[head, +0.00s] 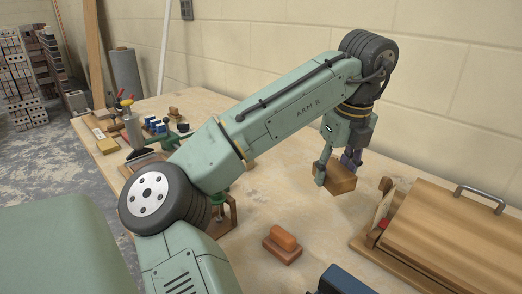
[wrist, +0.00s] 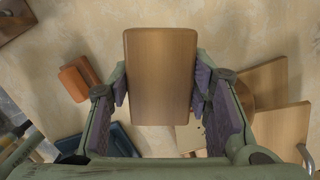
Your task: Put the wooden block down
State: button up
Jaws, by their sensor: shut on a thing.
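The wooden block (head: 336,177) is a brown rectangular piece with rounded edges. My gripper (head: 335,168) is shut on it, with one finger on each side, over the right part of the table. In the wrist view the block (wrist: 160,76) sits between the two purple-padded fingers of my gripper (wrist: 160,88). The block appears to be a little above the tabletop (head: 325,215), but the exact gap is hard to tell.
A wooden box with a metal handle (head: 450,225) stands at the right. Several tools crowd the far left. Bare tabletop lies around the float.

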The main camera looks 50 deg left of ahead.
jog(key=shift+w+a+f, duration=0.1)
jog(key=shift+w+f, duration=0.05)
jog(key=shift+w, duration=0.1)
send_over(326, 215)
notch_tip(326, 215, down, 5)
jog(key=shift+s+f, duration=0.1)
jog(key=shift+s, duration=0.05)
jog(key=shift+f+p, duration=0.4)
jog(key=shift+f, duration=1.75)
jog(key=shift+f, duration=0.15)
jog(key=o, duration=1.2)
jog(key=r, duration=0.4)
jog(key=d+r, duration=0.1)
jog(key=r, duration=0.3)
jog(key=d+r, duration=0.1)
jog(key=r, duration=0.3)
jog(key=shift+s+r, duration=0.1)
jog(key=shift+s, duration=0.1)
